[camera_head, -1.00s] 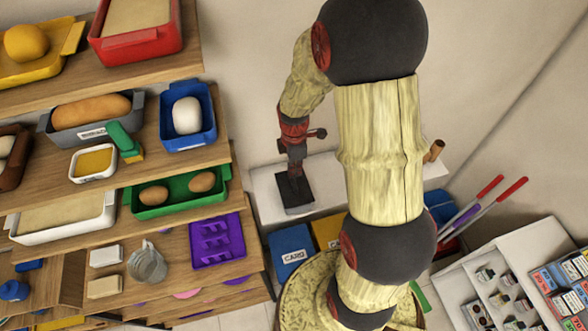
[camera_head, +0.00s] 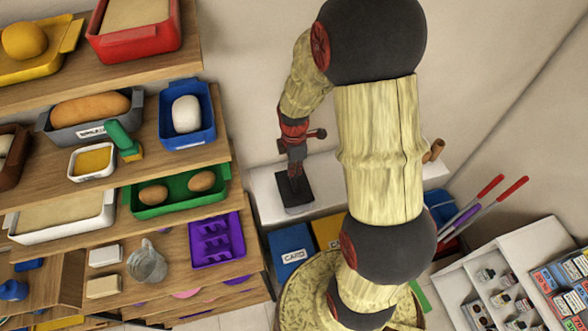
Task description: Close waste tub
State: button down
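A blue tub labelled CARD (camera_head: 292,251) stands below the white ledge at the centre. A yellow tub (camera_head: 328,231) is beside it, partly hidden by my arm. Another blue piece (camera_head: 437,207) shows to the right behind my arm. I cannot tell which of these is the waste tub, or whether any lid is open. My gripper (camera_head: 295,192) hangs from the far end of my arm, over the left end of the white ledge and above the CARD tub in the picture. Its fingers are too small and dark to tell if they are open.
Wooden shelves (camera_head: 190,237) with trays of bread, eggs and tools fill the left. A white ledge (camera_head: 330,180) runs along the wall. Red and purple handles (camera_head: 489,186) stick up at right, near a white compartment unit (camera_head: 480,270) holding small boxes. My arm covers the middle.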

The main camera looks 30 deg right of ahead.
aim_at(294, 183)
jog(key=shift+f+b, duration=1.95)
jog(key=shift+f, duration=0.8)
jog(key=shift+r, duration=0.1)
jog(key=shift+r+p, duration=2.4)
jog(key=shift+r, duration=1.1)
